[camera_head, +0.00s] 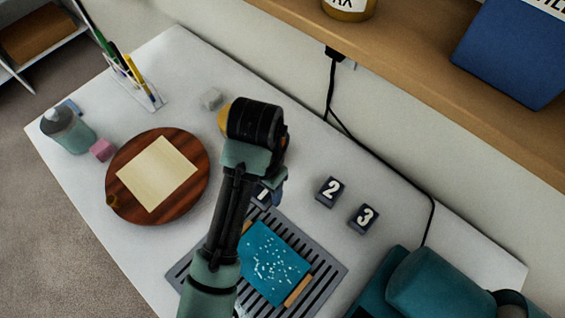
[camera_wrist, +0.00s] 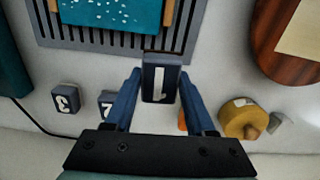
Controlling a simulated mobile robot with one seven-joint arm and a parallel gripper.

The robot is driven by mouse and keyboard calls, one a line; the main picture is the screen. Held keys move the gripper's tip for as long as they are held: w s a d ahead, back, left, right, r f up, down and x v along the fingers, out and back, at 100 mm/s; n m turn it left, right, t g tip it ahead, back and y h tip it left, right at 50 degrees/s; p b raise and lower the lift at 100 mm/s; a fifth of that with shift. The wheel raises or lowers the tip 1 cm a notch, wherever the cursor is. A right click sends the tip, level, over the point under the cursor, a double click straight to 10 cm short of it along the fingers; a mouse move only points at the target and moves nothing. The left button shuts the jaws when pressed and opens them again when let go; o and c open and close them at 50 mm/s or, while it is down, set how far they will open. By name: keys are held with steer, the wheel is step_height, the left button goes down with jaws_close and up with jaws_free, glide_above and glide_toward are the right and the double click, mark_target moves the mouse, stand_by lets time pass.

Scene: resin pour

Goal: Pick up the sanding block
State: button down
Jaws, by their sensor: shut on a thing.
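My gripper (camera_wrist: 160,80) is shut on a dark block marked 1 (camera_wrist: 161,84), with a fingertip on each side of it. In the head view the numbered block (camera_head: 262,194) is mostly hidden behind my arm, at the upper edge of the slotted grey rack. No block is labelled as the sanding block. A small grey block (camera_head: 211,98) and a pink block (camera_head: 102,150) lie apart on the table. I cannot tell whether the held block touches the table.
Dark blocks marked 2 (camera_head: 330,191) and 3 (camera_head: 363,218) stand to the right. The slotted rack (camera_head: 330,270) bears a teal speckled panel (camera_head: 272,262). A yellow roll (camera_wrist: 238,118) is near my gripper. A round wooden board (camera_head: 125,165) lies left. A shelf (camera_head: 420,60) overhangs the back.

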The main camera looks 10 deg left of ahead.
steer(key=s+a, duration=0.2)
steer(key=s+a+p, duration=0.1)
steer(key=s+a, duration=0.1)
steer(key=s, duration=0.1)
steer(key=s+a+p, duration=0.1)
steer(key=s, duration=0.2)
steer(key=shift+a, duration=0.4)
